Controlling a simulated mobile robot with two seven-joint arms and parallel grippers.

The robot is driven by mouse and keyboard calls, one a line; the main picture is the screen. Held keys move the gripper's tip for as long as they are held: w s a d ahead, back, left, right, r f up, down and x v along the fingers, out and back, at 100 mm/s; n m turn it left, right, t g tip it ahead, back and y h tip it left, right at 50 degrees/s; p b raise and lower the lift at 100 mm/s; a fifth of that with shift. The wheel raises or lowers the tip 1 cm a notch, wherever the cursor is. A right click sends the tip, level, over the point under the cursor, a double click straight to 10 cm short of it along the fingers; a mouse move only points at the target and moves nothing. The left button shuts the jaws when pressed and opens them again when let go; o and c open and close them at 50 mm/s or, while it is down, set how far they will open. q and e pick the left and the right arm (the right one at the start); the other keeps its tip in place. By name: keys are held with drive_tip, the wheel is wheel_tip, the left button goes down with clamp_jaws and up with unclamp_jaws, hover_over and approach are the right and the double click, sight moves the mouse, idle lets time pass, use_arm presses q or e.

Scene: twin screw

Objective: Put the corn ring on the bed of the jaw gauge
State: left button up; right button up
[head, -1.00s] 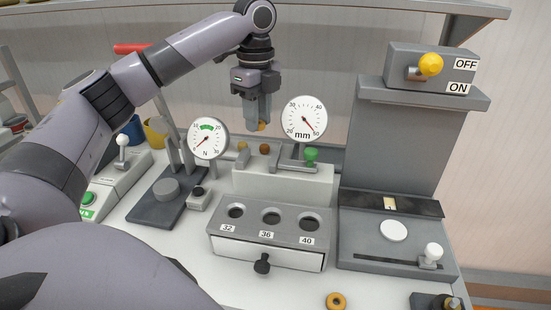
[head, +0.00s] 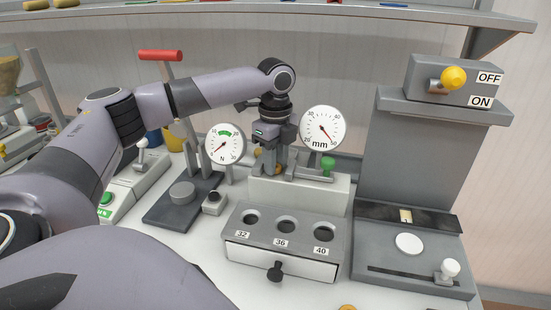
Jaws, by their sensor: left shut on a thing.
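My left gripper (head: 279,163) is lowered over the pale bed (head: 305,193) of the jaw gauge, at its left part. It is shut on the corn ring, which is mostly hidden by the fingers. I cannot tell whether the ring touches the bed. The gauge's mm dial (head: 322,127) stands behind to the right, and its green knob (head: 327,165) is right of the gripper. A small tan piece (head: 258,154) shows just left of the fingers. My right gripper is not in view.
The block with holes marked 32, 36 and 40 (head: 285,240) stands in front of the gauge. The N dial (head: 225,144) is close to the left. A grey station with a yellow knob (head: 453,77) stands at right. A tan ring (head: 347,307) is cut off at the bottom edge.

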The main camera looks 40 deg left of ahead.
use_arm(q)
drive_tip(key=o, duration=0.5)
wheel_tip(320, 180, up, 12)
drive_tip(key=shift+r, duration=0.1)
idle(0.7)
